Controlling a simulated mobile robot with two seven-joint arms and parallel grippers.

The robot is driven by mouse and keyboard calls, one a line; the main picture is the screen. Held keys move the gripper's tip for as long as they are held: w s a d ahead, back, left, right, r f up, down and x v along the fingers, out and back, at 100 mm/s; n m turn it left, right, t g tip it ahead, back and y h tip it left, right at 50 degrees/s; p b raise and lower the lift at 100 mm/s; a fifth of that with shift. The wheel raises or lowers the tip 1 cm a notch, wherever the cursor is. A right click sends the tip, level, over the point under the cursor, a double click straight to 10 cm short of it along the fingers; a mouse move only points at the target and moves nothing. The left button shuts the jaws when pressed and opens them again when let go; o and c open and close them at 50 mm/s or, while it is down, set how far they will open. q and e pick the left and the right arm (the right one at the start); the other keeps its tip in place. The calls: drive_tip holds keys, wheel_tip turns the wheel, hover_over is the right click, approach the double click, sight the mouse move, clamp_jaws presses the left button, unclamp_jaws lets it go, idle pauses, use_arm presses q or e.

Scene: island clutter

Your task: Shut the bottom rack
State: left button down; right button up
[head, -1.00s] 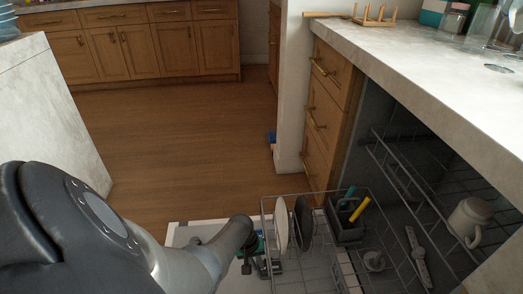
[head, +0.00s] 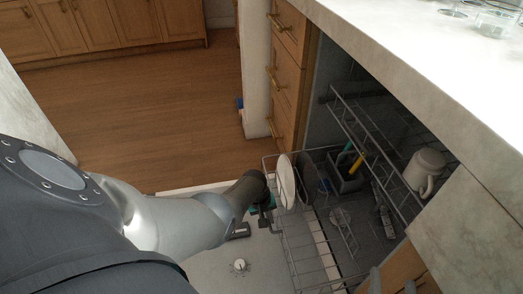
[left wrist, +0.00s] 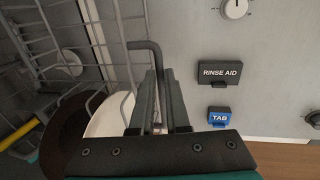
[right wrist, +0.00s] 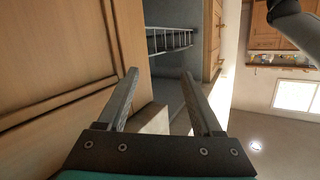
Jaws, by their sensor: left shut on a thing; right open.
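The bottom rack (head: 283,250) is a grey wire rack, partly out over the lowered dishwasher door (head: 205,268). It holds a white plate (head: 286,181), a dark plate (head: 308,178) and a dark cutlery basket (head: 347,181). My left gripper (head: 264,213) is at the rack's outer edge. In the left wrist view my left gripper (left wrist: 160,80) is shut on a bent wire of the rack, with the white plate (left wrist: 108,118) close by. My right gripper (right wrist: 160,76) is open and empty beside a wooden cabinet front.
The upper rack (head: 372,142) holds a white mug (head: 424,170) inside the dishwasher. The door bears a knob (head: 239,265) and a rinse aid label (left wrist: 223,73). The marble counter (head: 420,50) overhangs the opening. Wood floor (head: 150,115) is clear at left.

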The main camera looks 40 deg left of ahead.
use_arm(q)
drive_tip(key=shift+w+d, duration=0.25)
drive_tip(key=c, duration=0.9)
unclamp_jaws()
